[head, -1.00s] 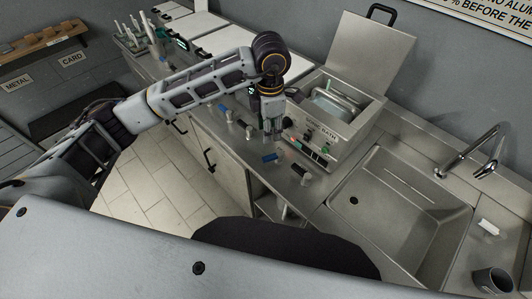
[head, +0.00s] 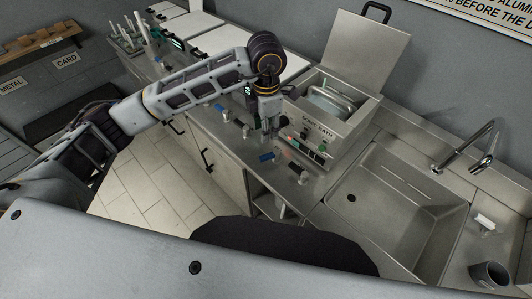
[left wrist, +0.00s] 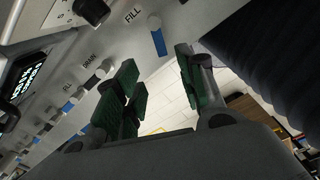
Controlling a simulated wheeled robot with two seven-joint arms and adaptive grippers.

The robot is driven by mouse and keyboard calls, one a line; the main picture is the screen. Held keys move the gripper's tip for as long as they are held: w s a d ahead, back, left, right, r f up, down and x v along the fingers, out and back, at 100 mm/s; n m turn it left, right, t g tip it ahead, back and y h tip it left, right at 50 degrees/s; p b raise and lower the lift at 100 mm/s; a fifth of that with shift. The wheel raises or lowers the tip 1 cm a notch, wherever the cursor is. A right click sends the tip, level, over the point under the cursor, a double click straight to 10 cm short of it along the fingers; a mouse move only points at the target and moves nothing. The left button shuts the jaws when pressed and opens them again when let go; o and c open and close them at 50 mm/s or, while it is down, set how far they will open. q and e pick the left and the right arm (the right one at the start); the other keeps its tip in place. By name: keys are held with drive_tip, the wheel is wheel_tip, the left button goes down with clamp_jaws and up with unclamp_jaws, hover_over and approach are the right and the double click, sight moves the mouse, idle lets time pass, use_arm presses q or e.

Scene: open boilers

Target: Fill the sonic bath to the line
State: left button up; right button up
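The steel sonic bath (head: 340,139) stands on the counter with its lid (head: 362,50) raised. Its front has knobs and a small lit green part. Several valves with white knobs and blue levers line the counter's front, including one with a blue lever (head: 267,157) near my left gripper (head: 270,130). In the left wrist view, the valve labelled FILL (left wrist: 157,40) is beyond the gap between the green-padded fingers of that gripper (left wrist: 160,85). The fingers are apart with nothing between them. A DRAIN valve (left wrist: 104,68) shows behind the left finger. The bath's water level and line are not discernible.
A steel sink (head: 395,215) with a tap (head: 470,150) lies right of the bath. A dark mug (head: 490,274) and a small white block (head: 485,222) are at its right. Other white-lidded units (head: 235,35) stand left of the bath. Tiled floor is open below the counter.

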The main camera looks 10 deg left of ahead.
sight(266, 156)
use_arm(q)
wheel_tip(266, 156, down, 12)
drive_tip(key=p, duration=0.2)
drive_tip(key=shift+r+p, duration=0.25)
drive_tip(key=shift+p, duration=0.1)
drive_tip(key=shift+f, duration=1)
drive_tip(key=shift+c, duration=0.6)
clamp_jaws()
